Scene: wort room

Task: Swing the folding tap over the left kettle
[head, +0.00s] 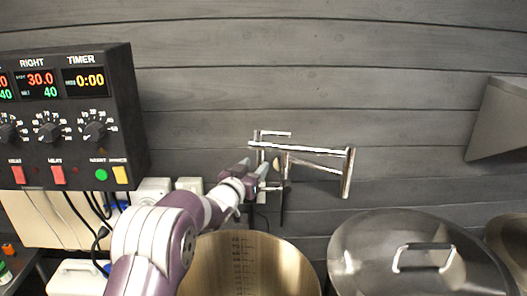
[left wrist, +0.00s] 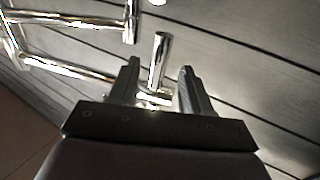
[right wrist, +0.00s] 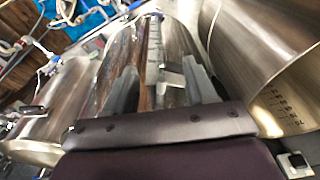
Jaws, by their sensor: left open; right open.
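The chrome folding tap (head: 310,152) is on the grey plank wall in the head view, its jointed arm reaching right with an end pipe hanging down. It also shows in the left wrist view (left wrist: 75,18). My left gripper (head: 262,168) is open at the tap's wall end; in the left wrist view its fingers (left wrist: 157,75) stand either side of a short upright chrome piece (left wrist: 160,58). Contact cannot be told. The open left kettle (head: 245,255) is below, with volume marks inside. My right gripper (right wrist: 165,75) is open, seen only in the right wrist view, before a steel vessel.
A lidded kettle (head: 415,258) stands right of the open one. A control box (head: 70,115) with displays and knobs hangs at the left, with sockets (head: 155,188) and cables below. A grey hood (head: 500,120) juts out at the right.

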